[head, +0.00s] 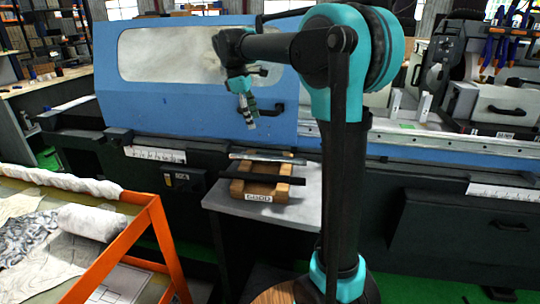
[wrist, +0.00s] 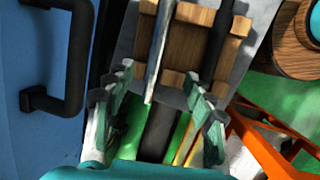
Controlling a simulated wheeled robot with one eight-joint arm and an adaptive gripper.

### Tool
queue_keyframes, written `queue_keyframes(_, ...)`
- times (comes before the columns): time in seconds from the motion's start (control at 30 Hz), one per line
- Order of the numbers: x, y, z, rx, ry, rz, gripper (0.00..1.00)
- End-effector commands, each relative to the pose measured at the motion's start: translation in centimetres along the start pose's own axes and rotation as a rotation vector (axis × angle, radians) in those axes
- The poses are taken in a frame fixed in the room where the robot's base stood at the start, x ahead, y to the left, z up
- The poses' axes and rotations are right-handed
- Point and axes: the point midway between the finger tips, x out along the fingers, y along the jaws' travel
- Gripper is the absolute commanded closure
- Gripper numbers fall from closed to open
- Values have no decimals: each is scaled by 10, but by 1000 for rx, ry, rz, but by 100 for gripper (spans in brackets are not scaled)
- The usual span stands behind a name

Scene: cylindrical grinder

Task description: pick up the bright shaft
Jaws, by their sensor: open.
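The bright shaft (head: 266,157) lies across the top of a wooden rack (head: 237,196) with a sign that reads GOOD. A dark shaft (head: 262,179) lies across the same rack, nearer the front. My gripper (head: 249,112) is open and empty above the rack, pointing down. In the wrist view my gripper (wrist: 160,88) has its two fingers apart. There the bright shaft (wrist: 159,48) runs down the picture, its near end appearing between the fingers. It looks still below them, with no contact visible. The dark shaft (wrist: 220,38) is to the right.
The rack stands on a grey table (head: 304,208) in front of the blue grinder door (head: 190,103). The door's black handle (wrist: 75,60) is close on the left in the wrist view. An orange-framed table (head: 133,240) stands at the front left.

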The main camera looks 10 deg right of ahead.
Motion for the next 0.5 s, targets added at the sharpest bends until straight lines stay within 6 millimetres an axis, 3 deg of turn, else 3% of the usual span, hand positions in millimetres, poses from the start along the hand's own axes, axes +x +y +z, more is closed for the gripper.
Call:
queue_keyframes(0.17,17,0,0,1,0,0,46)
queue_keyframes(0.5,85,0,0,2,0,-1,46)
